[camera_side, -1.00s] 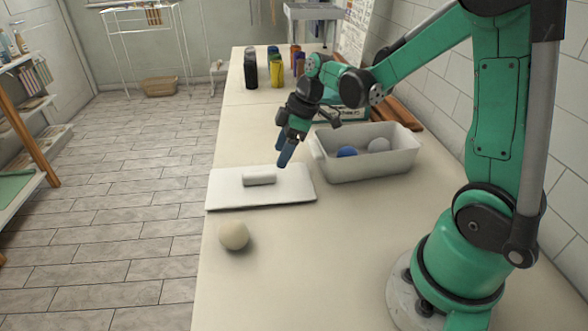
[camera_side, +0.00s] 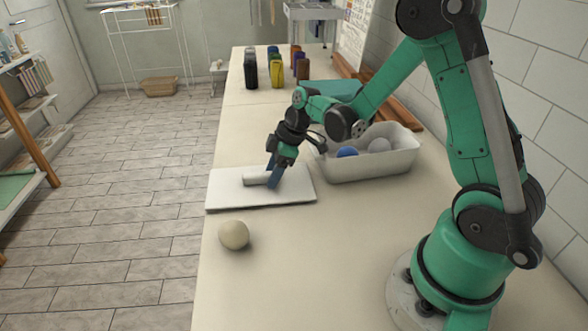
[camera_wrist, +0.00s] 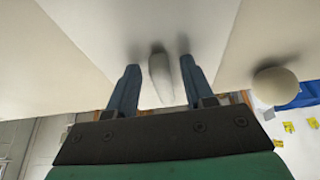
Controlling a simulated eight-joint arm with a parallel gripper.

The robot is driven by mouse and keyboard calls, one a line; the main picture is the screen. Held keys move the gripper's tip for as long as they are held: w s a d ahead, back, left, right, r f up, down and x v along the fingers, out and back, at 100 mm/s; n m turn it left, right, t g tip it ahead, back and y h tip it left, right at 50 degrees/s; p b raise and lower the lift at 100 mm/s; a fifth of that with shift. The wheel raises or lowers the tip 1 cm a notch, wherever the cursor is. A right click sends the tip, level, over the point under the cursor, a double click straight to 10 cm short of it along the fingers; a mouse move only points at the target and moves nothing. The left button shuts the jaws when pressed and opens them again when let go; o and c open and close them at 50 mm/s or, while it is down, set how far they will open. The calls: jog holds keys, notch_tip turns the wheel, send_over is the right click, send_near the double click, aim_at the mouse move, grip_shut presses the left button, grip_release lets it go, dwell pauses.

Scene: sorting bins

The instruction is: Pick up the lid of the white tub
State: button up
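The white lid (camera_side: 225,192) lies flat on the table, with a white bar handle (camera_side: 256,177) on top. The white tub (camera_side: 370,169) stands open to its right, with a blue ball (camera_side: 347,152) and a pale grey ball (camera_side: 380,146) inside. My gripper (camera_side: 272,178) is down at the right end of the handle. In the wrist view my gripper (camera_wrist: 158,75) is open, with the handle (camera_wrist: 161,75) between its two blue fingers and a gap on each side. The lid (camera_wrist: 205,25) fills the space beyond the fingertips there.
A cream ball (camera_side: 234,235) rests on the table in front of the lid, and it shows in the wrist view (camera_wrist: 275,86). Several dark, yellow and coloured containers (camera_side: 277,72) stand at the back.

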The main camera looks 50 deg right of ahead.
grip_shut()
jog(key=shift+r, duration=0.15)
